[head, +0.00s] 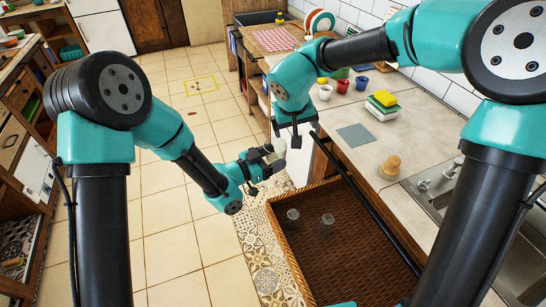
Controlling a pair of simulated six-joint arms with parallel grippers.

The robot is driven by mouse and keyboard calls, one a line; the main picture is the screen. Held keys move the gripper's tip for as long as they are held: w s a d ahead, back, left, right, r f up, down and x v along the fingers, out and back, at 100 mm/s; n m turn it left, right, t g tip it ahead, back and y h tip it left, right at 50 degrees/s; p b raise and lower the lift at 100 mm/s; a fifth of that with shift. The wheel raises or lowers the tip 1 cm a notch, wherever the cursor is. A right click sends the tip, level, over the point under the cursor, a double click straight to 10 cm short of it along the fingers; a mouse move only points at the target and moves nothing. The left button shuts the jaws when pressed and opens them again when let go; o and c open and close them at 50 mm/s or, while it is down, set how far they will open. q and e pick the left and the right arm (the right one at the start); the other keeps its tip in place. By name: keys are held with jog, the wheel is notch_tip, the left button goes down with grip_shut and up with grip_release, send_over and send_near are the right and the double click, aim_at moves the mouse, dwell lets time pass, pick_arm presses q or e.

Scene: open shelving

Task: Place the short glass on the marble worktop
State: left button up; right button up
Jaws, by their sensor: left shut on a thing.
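My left gripper (265,161) is beside the basket's far left corner, shut on a small pale, glassy thing (279,148). It is partly hidden by the fingers, and I cannot tell for sure that it is the short glass. Two clear glasses stand in the brown wicker basket (353,272): one on the left (292,216) and one to its right (326,224). My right gripper (296,127) points down just above the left gripper, with its fingers apart. The pale worktop (422,140) runs along the right.
On the worktop are a grey square mat (355,137), a red cup (343,86), a white cup (325,92), a blue cup (362,83), stacked sponges (383,103), a wooden-topped brush (390,166) and a sink (449,187). Bare worktop surrounds the mat. The tiled floor at left is clear.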

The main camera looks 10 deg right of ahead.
jog(key=d+r+m+t+h, duration=0.2)
jog(key=d+r+m+t, duration=0.25)
jog(key=d+r, duration=0.25)
jog(key=s+d+f+n+y, duration=0.1)
jog(key=d+f, duration=0.2)
jog(key=f, duration=1.1)
jog(key=s+d+f+n+y, duration=0.1)
jog(key=d+f, duration=0.1)
jog(key=f, duration=1.3)
jog(key=s+a+f+g+y, duration=0.2)
jog(key=s+f+g+y, duration=0.1)
jog(key=s+f, duration=0.5)
jog(key=s+a+f+g+y, duration=0.2)
jog(key=s+f+g+y, duration=0.1)
jog(key=s+f, duration=0.5)
jog(key=shift+s+a+f+g, duration=0.2)
jog(key=shift+s+g, duration=0.25)
jog(key=shift+s, duration=0.3)
jog(key=shift+d, duration=0.1)
